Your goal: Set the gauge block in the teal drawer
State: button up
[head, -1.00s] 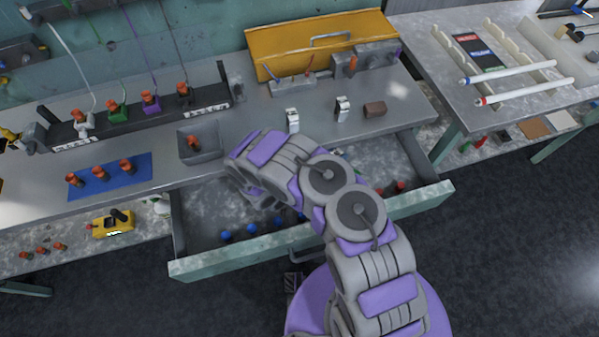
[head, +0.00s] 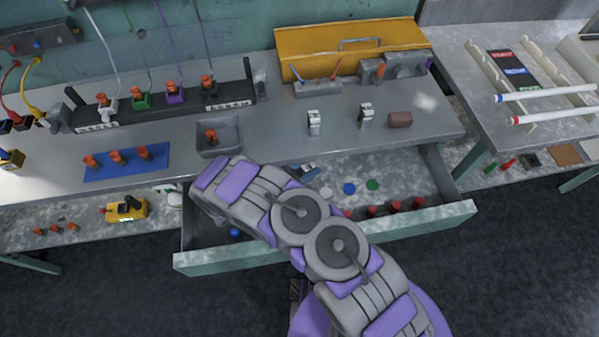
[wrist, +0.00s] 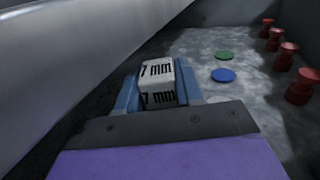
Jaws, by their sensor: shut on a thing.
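The gauge block (wrist: 157,70) is a small white block marked "7 mm" in the wrist view. My gripper (wrist: 157,90) is shut on it, with a blue finger on each side. The teal drawer (head: 430,221) is pulled open in the head view. My arm crosses its left part, and my gripper's blue tip (head: 307,169) shows only in part near the drawer's back side. In the wrist view the block is over or inside the drawer, close to a grey wall on the left; its exact height above the floor cannot be told.
The drawer holds a white disc (head: 326,192), a blue disc (head: 349,188), a green disc (head: 372,185) and several red pegs (head: 395,206) along the front. A blue knob (head: 235,234) shows at front left. The bench top (head: 270,142) overhangs the drawer's back.

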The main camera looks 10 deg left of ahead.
jog(key=a, duration=0.3)
jog(key=s+a+f+b, duration=0.1)
jog(key=shift+a+f, duration=0.1)
jog(key=shift+a, duration=0.1)
jog(key=shift+f, duration=0.25)
jog(key=shift+w+d+r, duration=0.1)
jog(key=shift+d, duration=0.45)
jog(key=shift+f, duration=0.2)
jog(key=o, duration=1.1)
jog(key=shift+a, duration=0.4)
jog(key=shift+d, duration=0.2)
